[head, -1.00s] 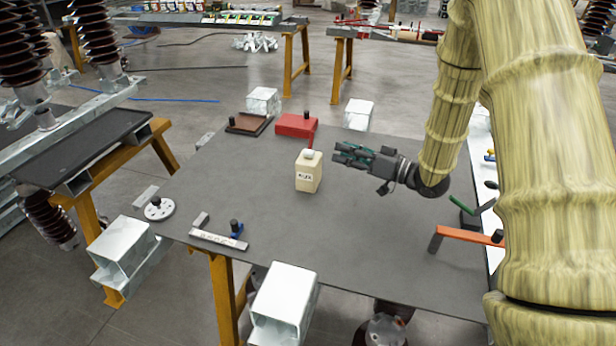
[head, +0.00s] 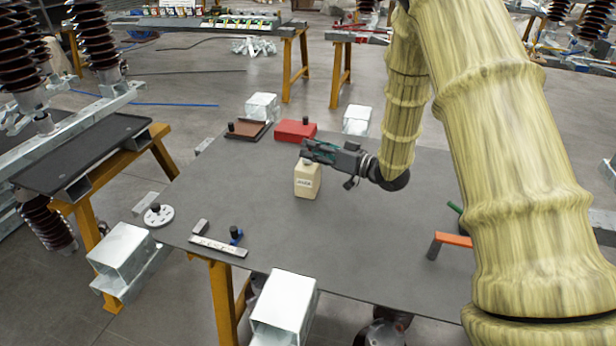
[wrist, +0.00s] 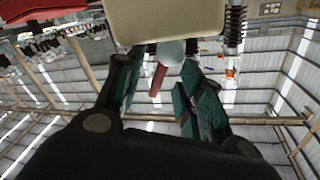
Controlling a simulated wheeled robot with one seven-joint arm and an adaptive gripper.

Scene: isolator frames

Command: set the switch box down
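The cream box with a dark-lettered label and a pale round cap, which fits the switch box (head: 307,182), stands upright on the grey table (head: 400,240) in the head view. My gripper (head: 306,152) lies level at the box's top, reaching in from the right. In the wrist view, the box's cream side (wrist: 165,20) fills the top middle, upside down. The pale cap (wrist: 171,52) shows between the two green-padded fingers of my gripper (wrist: 163,65). The fingers are spread, with a gap visible beside the cap. Firm contact cannot be made out.
A red box (head: 295,131) and a brown tray (head: 248,130) lie behind the cream box. A white disc (head: 158,215) and a labelled strip (head: 218,245) lie at the left edge. An orange bar (head: 453,239) is at right. The table's middle front is clear.

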